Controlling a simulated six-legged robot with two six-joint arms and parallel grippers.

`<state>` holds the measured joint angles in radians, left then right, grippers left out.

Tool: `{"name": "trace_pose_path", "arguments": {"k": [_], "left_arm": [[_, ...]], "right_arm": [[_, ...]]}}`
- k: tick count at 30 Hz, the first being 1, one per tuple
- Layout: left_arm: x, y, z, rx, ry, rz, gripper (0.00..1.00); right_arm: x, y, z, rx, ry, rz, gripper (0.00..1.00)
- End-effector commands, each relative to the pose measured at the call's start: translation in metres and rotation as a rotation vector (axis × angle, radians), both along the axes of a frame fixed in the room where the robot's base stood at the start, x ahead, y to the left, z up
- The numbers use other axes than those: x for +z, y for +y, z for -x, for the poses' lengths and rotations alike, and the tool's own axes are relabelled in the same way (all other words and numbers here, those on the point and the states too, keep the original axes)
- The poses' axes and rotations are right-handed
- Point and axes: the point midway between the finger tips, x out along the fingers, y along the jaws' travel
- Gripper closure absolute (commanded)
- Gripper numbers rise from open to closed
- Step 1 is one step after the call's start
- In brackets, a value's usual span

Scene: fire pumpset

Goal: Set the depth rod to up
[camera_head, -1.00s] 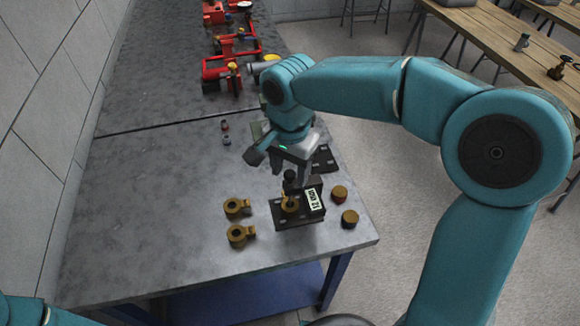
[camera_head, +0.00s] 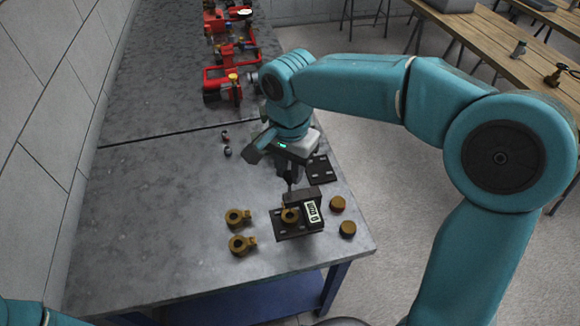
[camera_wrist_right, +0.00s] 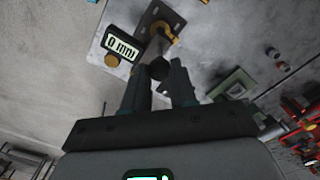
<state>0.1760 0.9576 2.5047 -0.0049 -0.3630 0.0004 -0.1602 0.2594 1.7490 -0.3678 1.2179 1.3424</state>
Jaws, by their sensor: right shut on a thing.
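The depth gauge (camera_head: 299,219) is a dark fixture near the table's front right edge, with a brass ring part (camera_head: 289,215) on its base. Its white display (camera_head: 312,211) also shows in the right wrist view (camera_wrist_right: 122,47), where it reads 0 mm. The depth rod (camera_head: 290,187) rises from the fixture to a dark knob, which shows in the right wrist view (camera_wrist_right: 158,68). My right gripper (camera_head: 290,174) is above the fixture, shut on the rod's knob. Its fingers partly hide the knob in the head view. My left gripper is out of view.
A dark plate (camera_head: 318,169) lies behind. Red pump assemblies (camera_head: 232,75) stand at the far end. The table's left middle is clear.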

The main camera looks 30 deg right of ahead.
Motion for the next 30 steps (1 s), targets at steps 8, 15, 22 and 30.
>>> {"name": "trace_pose_path", "arguments": {"k": [8, 15, 22, 30], "left_arm": [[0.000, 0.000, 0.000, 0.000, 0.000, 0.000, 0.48], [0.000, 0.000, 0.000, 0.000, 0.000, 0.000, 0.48], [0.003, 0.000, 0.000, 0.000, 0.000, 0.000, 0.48], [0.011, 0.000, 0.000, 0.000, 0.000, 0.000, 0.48]], "right_arm": [[0.002, 0.000, -0.001, -0.001, -0.005, -0.001, 0.48], [0.011, 0.000, -0.001, -0.001, -0.007, 0.000, 0.48], [0.064, 0.000, -0.001, -0.001, -0.011, -0.001, 0.48], [0.133, 0.001, -0.001, 0.000, -0.010, -0.001, 0.48]]}}
